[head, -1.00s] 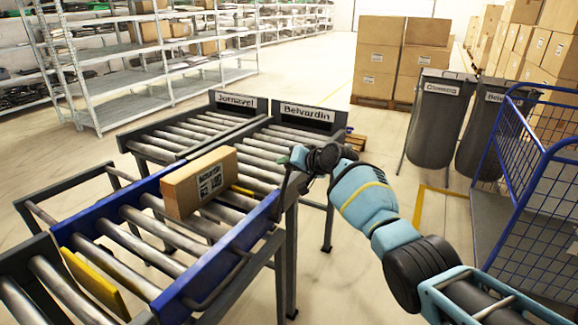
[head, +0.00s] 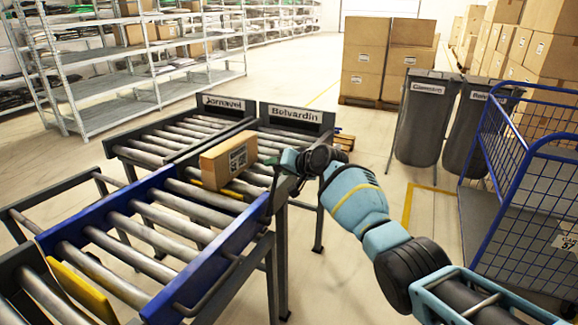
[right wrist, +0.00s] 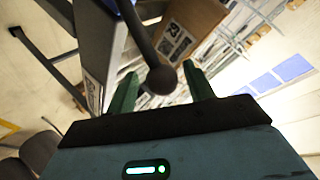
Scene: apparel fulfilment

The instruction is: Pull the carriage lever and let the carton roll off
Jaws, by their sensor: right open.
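The brown carton (head: 229,160) with a printed label sits upright on rollers where the far end of the blue carriage (head: 212,255) meets the Belvardin lane (head: 262,152). I cannot tell whether it is fully clear of the carriage. It also shows in the right wrist view (right wrist: 190,30). The carriage lever (right wrist: 142,35) has a dark round knob, which lies between the fingers of my right gripper (right wrist: 162,84). In the head view my right gripper (head: 288,160) is at the carriage's far right corner. Its green fingers are apart. My left gripper is out of view.
The Jornavel lane (head: 180,138) runs left of the Belvardin lane. A yellow plate (head: 82,292) stands at the carriage's near end. A blue wire cage cart (head: 530,150) and grey bins (head: 425,118) are on the right. Stacked boxes (head: 385,60) and shelving (head: 130,70) stand behind.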

